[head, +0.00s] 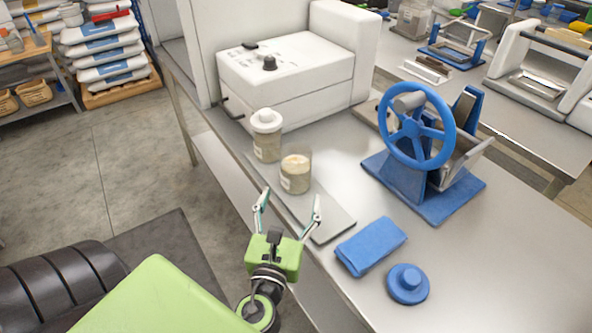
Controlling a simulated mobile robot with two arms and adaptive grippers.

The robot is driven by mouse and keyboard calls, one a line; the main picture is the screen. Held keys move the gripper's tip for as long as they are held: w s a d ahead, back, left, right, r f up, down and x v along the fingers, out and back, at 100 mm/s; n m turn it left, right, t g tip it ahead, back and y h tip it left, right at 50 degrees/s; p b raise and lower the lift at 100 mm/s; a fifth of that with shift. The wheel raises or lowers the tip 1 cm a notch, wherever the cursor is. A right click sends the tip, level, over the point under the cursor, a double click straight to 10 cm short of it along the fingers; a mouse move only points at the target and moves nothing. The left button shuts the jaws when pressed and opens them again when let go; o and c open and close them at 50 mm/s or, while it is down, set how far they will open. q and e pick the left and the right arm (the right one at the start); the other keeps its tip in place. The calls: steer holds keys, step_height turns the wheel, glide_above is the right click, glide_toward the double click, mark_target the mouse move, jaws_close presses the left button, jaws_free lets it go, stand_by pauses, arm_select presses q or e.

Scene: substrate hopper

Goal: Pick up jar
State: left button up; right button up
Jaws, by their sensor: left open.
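An open glass jar (296,172) with pale contents and a label stands upright on a grey mat near the table's left edge. Behind it, a second jar (267,136) stands upright with a white lid on. My left gripper (289,197) is open and empty, its two fingers spread toward the open jar from the front. The fingertips look a little short of the jar; I cannot tell the exact gap. My right gripper is not in view.
A blue folded cloth (371,246) and a blue round lid (407,283) lie on the steel table (480,258) at right. A blue handwheel device (424,150) stands behind them. A white machine (290,75) stands behind the jars. The grey mat (332,222) is bare in front.

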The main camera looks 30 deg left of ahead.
mark_target(295, 182)
arm_select(q)
steer(key=x, duration=0.4)
steer(key=shift+w+a+p, duration=0.1)
steer(key=shift+w+p, duration=0.1)
steer(key=shift+p, duration=0.15)
steer(key=x, duration=0.2)
steer(key=p+x, duration=0.1)
steer(key=x, duration=0.2)
steer(key=shift+a+f, duration=0.1)
steer(key=shift+a, duration=0.2)
steer(key=c, duration=1.4)
